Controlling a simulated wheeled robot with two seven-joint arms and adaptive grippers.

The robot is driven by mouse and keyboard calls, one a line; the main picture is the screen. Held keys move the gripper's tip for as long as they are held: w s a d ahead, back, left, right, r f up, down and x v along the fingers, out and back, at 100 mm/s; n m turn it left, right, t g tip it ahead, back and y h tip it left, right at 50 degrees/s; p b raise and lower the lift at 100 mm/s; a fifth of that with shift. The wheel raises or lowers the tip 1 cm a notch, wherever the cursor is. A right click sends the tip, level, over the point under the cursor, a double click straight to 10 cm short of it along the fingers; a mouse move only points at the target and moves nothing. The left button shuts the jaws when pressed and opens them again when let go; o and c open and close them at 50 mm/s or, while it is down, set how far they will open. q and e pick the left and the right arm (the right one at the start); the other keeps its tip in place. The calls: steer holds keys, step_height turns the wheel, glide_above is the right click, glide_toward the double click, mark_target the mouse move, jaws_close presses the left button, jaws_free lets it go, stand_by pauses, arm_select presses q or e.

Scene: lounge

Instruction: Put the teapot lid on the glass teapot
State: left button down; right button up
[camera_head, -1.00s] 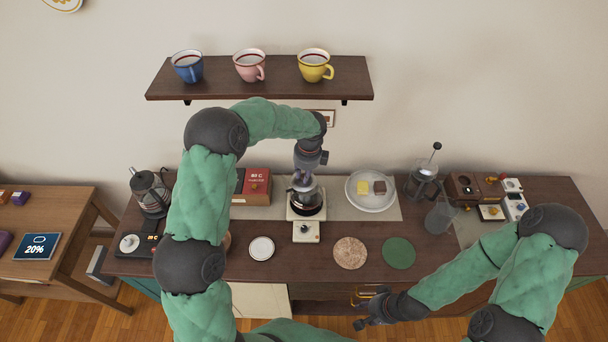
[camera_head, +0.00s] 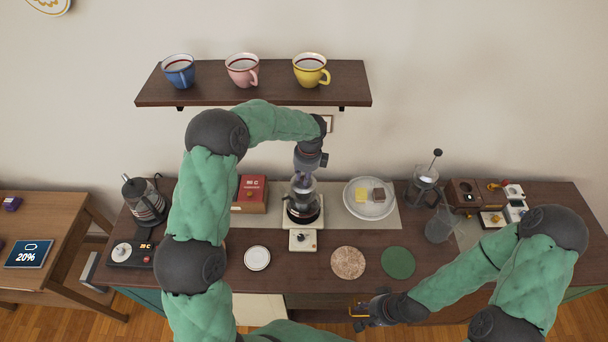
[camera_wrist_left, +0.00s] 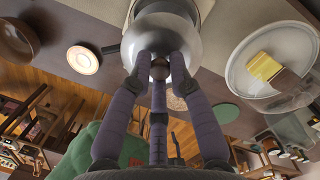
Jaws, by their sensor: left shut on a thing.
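The glass teapot (camera_head: 304,212) holds dark liquid and stands on a small cream base with a knob, at the middle of the counter. My left gripper (camera_head: 303,181) is right above it, fingers pointing down, and is shut on the knob of the teapot lid (camera_wrist_left: 159,70). The clear, shiny round shape around the fingertips in the left wrist view (camera_wrist_left: 158,35) hides where lid and teapot meet, so I cannot tell whether the lid touches the rim. My right gripper (camera_head: 366,312) is low in front of the counter, away from the teapot; its jaw opening is unclear.
A red box (camera_head: 252,188) stands left of the teapot and a plate (camera_head: 350,205) with two food pieces right. A saucer (camera_head: 257,258), cork mat (camera_head: 348,262) and green mat (camera_head: 398,263) lie in front. A shelf (camera_head: 200,94) with three cups hangs above.

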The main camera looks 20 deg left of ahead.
arm_select(q)
steer(key=shift+f+b, duration=1.15)
steer(key=shift+f, duration=1.3)
steer(key=shift+f+b, duration=0.35)
steer(key=shift+f, duration=0.15)
steer(key=c, duration=1.1)
jaws_free()
steer(key=shift+o, duration=0.2)
steer(key=shift+r, duration=0.1)
steer(key=r, duration=0.5)
steer(key=d+r, duration=0.1)
steer(key=r, duration=0.1)
steer(key=shift+s+r, duration=0.15)
steer(key=shift+s, duration=0.05)
